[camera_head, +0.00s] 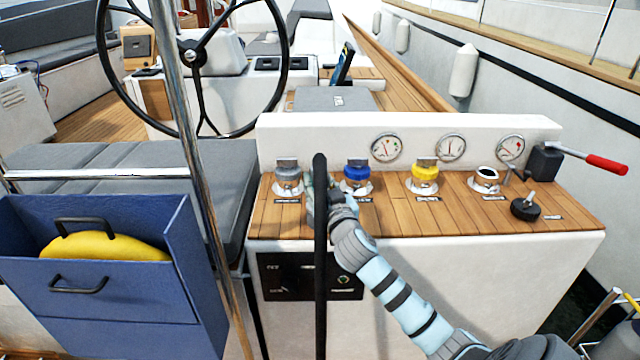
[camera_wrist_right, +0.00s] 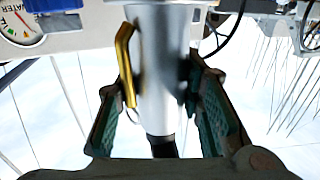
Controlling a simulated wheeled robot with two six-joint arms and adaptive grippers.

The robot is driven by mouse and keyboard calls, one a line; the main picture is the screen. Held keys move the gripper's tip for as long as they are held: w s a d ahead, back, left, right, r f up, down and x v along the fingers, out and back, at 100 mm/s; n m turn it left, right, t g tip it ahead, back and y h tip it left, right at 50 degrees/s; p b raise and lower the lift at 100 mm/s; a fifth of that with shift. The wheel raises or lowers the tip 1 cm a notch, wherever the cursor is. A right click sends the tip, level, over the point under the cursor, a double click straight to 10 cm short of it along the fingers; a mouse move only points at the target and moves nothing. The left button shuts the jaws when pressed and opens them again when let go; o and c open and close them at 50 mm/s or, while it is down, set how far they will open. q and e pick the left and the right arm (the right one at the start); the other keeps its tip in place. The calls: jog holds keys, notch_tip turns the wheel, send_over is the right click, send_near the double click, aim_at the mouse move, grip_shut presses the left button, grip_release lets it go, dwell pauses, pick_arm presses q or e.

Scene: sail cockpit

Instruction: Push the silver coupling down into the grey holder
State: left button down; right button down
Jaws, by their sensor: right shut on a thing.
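The silver coupling (camera_wrist_right: 160,70) is an upright cylinder with a gold lever on its side. It stands between the two fingers of my right gripper (camera_wrist_right: 163,115), which is shut on it. A black hose (camera_head: 320,250) hangs in front of the console by my right gripper (camera_head: 318,195), and a dark end shows under the coupling in the wrist view. The coupling is hidden in the head view behind the hose and the gripper. A grey fitting (camera_head: 287,178), which looks like the grey holder, stands on the wooden console top just left of my gripper. My left gripper is not in view.
Blue (camera_head: 357,176), yellow (camera_head: 425,175) and open silver (camera_head: 486,179) fittings stand along the console to the right. A black knob (camera_head: 525,208) and a red lever (camera_head: 607,165) are at the right end. A steel pole (camera_head: 190,150) rises at the left.

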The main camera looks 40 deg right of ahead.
jog(key=shift+f, duration=0.1)
jog(key=c, duration=1.4)
grip_release()
jog(key=shift+o, duration=0.2)
jog(key=shift+s+a, duration=0.25)
jog(key=shift+s, duration=0.25)
jog(key=p+v, duration=0.2)
jog(key=v, duration=0.8)
